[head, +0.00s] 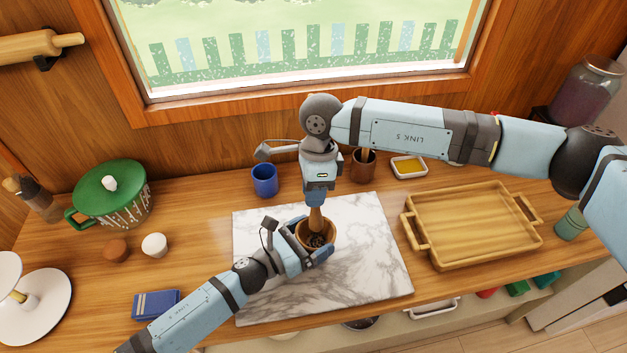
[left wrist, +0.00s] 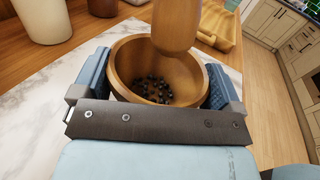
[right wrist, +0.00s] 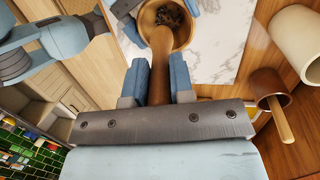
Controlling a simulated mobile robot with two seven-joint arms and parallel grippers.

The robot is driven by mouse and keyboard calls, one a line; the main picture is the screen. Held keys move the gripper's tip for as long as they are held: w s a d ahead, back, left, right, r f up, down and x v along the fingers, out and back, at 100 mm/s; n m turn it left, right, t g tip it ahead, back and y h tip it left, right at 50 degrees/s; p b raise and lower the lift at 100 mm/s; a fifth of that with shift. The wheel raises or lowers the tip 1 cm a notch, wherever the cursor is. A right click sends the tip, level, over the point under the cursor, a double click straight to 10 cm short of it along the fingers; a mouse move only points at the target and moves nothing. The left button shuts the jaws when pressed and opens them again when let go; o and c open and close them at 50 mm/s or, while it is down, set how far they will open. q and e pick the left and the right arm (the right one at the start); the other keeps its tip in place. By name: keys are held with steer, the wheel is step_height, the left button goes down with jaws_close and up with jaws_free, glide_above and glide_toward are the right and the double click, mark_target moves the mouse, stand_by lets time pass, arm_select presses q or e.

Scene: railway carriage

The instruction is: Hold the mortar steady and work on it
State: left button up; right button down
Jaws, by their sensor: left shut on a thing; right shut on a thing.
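The wooden mortar (head: 329,226) stands on the marble board (head: 366,262), with several dark peppercorn-like bits in its bowl. My left gripper (head: 312,252) is shut around the mortar's sides. In the left wrist view the mortar (left wrist: 122,62) sits between the two blue fingers (left wrist: 150,85). My right gripper (head: 316,197) is above the mortar, shut on a wooden pestle (head: 316,215). The pestle (right wrist: 160,62) points down into the mortar (right wrist: 181,34) in the right wrist view. In the left wrist view the pestle's thick end (left wrist: 176,25) is over the bowl; I cannot tell whether it touches the bits.
A blue cup (head: 265,180), a brown cup (head: 363,165) and a small yellow-filled dish (head: 408,167) stand behind the board. A wooden tray (head: 470,225) is at right. A green-lidded pot (head: 110,195) and a folded blue cloth (head: 156,305) are at left.

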mark_target(313, 210)
steer(key=shift+w+x, duration=0.25)
steer(key=shift+x, duration=0.85)
steer(key=shift+w+x, duration=0.2)
steer(key=shift+x, duration=0.9)
steer(key=shift+d+f, duration=0.15)
steer(key=shift+f, duration=0.75)
